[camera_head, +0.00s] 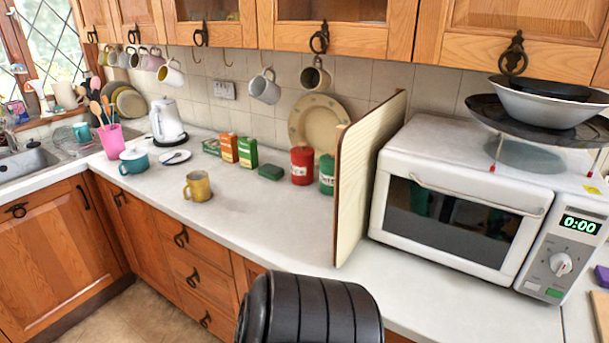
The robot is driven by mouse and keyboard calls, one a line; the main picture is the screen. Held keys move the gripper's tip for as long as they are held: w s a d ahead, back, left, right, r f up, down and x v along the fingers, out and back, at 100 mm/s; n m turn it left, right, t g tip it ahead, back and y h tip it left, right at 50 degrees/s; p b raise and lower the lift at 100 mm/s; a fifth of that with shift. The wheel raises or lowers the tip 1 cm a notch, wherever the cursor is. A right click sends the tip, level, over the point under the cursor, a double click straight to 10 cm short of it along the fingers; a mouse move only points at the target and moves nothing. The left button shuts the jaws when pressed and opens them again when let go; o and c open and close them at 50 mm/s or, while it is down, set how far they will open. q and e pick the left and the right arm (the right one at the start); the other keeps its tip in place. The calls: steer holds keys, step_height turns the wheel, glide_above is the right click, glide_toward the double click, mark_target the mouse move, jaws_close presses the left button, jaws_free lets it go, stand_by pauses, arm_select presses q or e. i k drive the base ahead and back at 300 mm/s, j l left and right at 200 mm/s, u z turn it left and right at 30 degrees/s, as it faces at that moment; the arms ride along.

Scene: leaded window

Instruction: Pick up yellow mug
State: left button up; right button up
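A yellow mug (198,186) stands upright on the white countertop (255,215), left of the middle of the head view. Its handle points to the left. Nothing touches it and it is fully visible. A black ribbed part at the bottom centre looks like a link of my own arm. It is well to the right of and nearer than the mug. Neither of my grippers shows in this view.
A teal pot (134,161) and a saucer (174,157) stand behind the mug to the left. Red (302,166) and green (327,174) canisters, an upright board (364,175) and a microwave (460,205) are to the right. Several mugs hang above. The counter front is clear.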

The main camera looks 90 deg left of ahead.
mark_target(198, 184)
steer(key=u, duration=3.5)
steer(key=i+j+z, duration=0.3)
steer(key=j, duration=0.3)
steer(key=i+j+z, duration=0.3)
steer(key=j, duration=0.35)
steer(key=i, duration=0.05)
